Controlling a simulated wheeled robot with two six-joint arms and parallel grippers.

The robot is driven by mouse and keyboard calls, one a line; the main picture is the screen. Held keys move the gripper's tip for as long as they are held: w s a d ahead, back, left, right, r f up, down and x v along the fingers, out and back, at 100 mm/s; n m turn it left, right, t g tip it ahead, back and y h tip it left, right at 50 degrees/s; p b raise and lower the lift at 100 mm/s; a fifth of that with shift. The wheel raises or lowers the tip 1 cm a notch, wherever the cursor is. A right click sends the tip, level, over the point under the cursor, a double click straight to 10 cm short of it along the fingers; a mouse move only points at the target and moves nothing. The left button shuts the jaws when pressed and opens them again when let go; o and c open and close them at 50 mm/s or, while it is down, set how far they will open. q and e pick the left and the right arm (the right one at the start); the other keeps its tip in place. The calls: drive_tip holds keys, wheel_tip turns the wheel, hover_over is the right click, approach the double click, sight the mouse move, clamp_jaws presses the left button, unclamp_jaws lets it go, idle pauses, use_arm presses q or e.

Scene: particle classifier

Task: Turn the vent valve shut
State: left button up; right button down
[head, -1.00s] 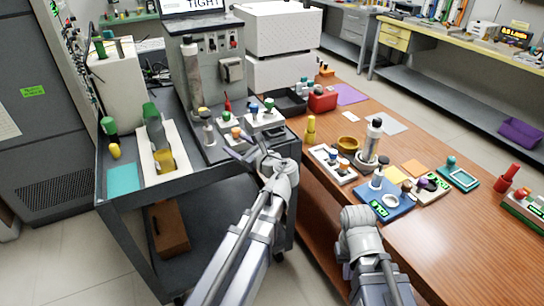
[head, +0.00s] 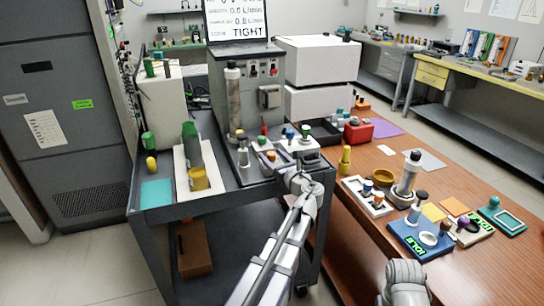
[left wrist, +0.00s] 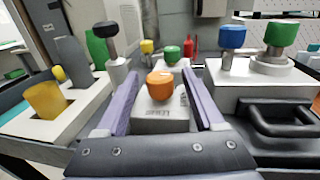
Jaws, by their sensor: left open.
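Several coloured knobs stand on the cart; no readable label shows which is the vent valve. An orange knob (left wrist: 160,86) on a small pale block (left wrist: 160,112) stands between the spread purple fingers of my left gripper (left wrist: 160,74) in the left wrist view. The fingers lie on either side, apart from the knob; the gripper is open. The block's printed label is too blurred to read. In the head view, the orange knob (head: 271,155) is at the tip of my left gripper (head: 277,160). My right arm shows at the bottom right; its gripper is out of view.
A green knob (left wrist: 172,53) and a red one (left wrist: 190,43) stand behind. A blue knob (left wrist: 232,36) and a larger green knob (left wrist: 281,34) stand on a white block to the right. A black-topped post (left wrist: 105,32) is at left. A screen (head: 236,20) reads TIGHT.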

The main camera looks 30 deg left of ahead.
use_arm(q)
drive_tip(key=shift+w+a, duration=0.2)
drive_tip(key=shift+a, duration=0.15)
clamp_jaws()
idle(0.4)
